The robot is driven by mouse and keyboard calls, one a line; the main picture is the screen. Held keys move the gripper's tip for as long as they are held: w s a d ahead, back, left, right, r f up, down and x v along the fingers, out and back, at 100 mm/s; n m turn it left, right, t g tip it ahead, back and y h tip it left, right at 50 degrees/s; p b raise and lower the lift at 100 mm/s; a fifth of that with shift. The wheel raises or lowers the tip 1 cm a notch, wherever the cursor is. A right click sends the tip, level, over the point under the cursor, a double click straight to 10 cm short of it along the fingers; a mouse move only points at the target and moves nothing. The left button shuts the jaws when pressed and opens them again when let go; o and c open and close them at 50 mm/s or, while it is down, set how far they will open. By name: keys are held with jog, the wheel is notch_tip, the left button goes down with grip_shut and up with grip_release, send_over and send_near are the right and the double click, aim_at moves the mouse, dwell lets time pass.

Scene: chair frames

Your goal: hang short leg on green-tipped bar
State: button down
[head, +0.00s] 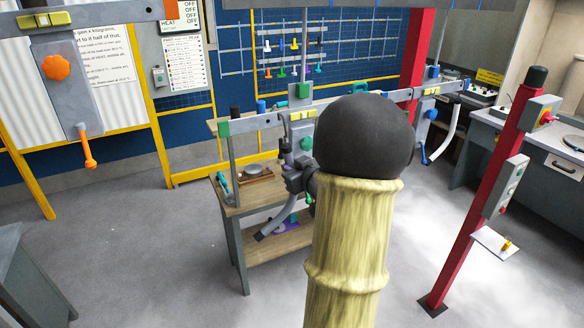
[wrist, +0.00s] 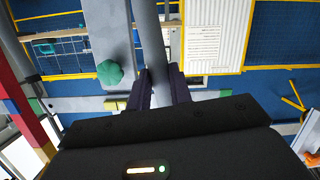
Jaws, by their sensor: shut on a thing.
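A grey tube (head: 279,217), which looks like the short leg, slants down left to a dark end in the head view. My gripper (head: 300,180) is at its upper part, partly hidden by my arm. In the wrist view my gripper (wrist: 160,80) has its two dark fingers on either side of the grey tube (wrist: 150,35), shut on it. A grey horizontal bar with a green tip (head: 224,128) is above and left of the gripper. A green knob (head: 306,143) on the grey post is close above the gripper; it also shows left of the fingers in the wrist view (wrist: 110,73).
A wooden-topped table (head: 243,205) stands below, with a small pan (head: 257,170) on it. A bar on the right carries a pale curved leg (head: 446,134). A red post (head: 480,180) stands at right. My arm blocks the middle.

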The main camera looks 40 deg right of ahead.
jog(key=shift+d+x, duration=0.15)
jog(key=shift+x, duration=1.05)
jog(key=shift+d+x, duration=0.15)
jog(key=shift+x, duration=1.05)
jog(key=shift+r, duration=0.15)
jog(key=shift+w+d+p, duration=0.1)
jog(key=shift+w+d, duration=0.15)
jog(key=shift+w, duration=0.65)
jog(key=shift+w+d+p, duration=0.1)
jog(key=shift+w+d, duration=0.1)
jog(key=shift+w, duration=0.7)
jog(key=shift+w+d+p, duration=0.1)
jog(key=shift+w+d, duration=0.15)
jog(key=shift+w, duration=0.65)
jog(key=shift+f+b, duration=1)
jog(key=shift+f, duration=0.2)
dwell(0.8)
jog(key=c, duration=1.2)
grip_release()
